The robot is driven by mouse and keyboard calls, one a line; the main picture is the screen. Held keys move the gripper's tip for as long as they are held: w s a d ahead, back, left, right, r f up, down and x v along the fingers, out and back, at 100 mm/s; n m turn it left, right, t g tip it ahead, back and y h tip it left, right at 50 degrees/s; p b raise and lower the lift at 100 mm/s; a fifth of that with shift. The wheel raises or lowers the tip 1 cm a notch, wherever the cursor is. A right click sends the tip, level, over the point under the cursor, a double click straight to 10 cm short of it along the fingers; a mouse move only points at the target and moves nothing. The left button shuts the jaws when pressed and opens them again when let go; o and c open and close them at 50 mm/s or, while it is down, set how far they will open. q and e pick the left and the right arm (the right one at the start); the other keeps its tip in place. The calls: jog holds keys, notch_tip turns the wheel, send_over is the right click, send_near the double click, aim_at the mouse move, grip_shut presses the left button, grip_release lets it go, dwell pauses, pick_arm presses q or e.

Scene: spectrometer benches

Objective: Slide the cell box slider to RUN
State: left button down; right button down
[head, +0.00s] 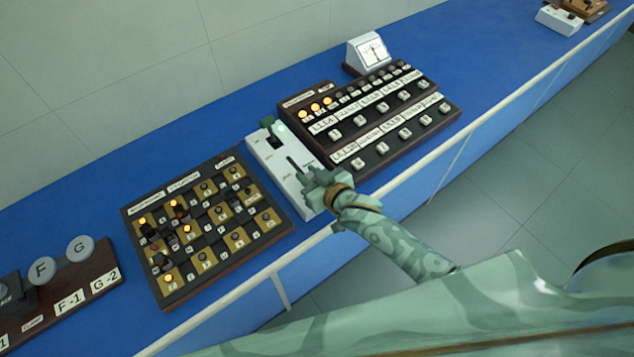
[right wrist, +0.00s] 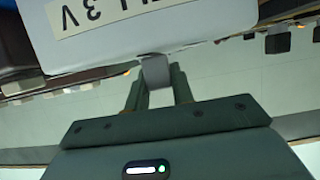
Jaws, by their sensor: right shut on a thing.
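The white cell box (head: 262,150) stands on the blue bench between two dark panels. A dark slot (head: 293,164) runs along its top, with small labels too small to read. My right gripper (head: 311,178) is at the box's near end and covers part of it. In the right wrist view the gripper (right wrist: 156,88) is shut on a grey slider knob (right wrist: 155,71) beside the white box wall (right wrist: 200,18). In the head view the knob is hidden by the gripper. My left gripper is not in view.
A panel with brass squares and lit lamps (head: 205,228) is close on the left. A panel of switches and labels (head: 370,115) is close on the right, with a white meter (head: 368,52) behind. A pale rail (head: 420,165) runs along the bench's front edge.

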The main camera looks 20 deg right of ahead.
aim_at(298, 169)
jog(key=w, duration=0.1)
jog(key=w+a, duration=0.1)
jog(key=w, duration=0.1)
jog(key=w+a, duration=0.1)
jog(key=w, duration=0.1)
jog(key=shift+f+b, duration=0.15)
jog(key=shift+b, duration=0.2)
jog(key=shift+s+d, duration=0.1)
jog(key=shift+s, duration=0.1)
jog(key=c, duration=1.2)
grip_release()
jog(key=p+v, duration=0.4)
jog(key=v, duration=1.2)
jog(key=shift+r, duration=0.25)
jog(key=shift+d, duration=0.1)
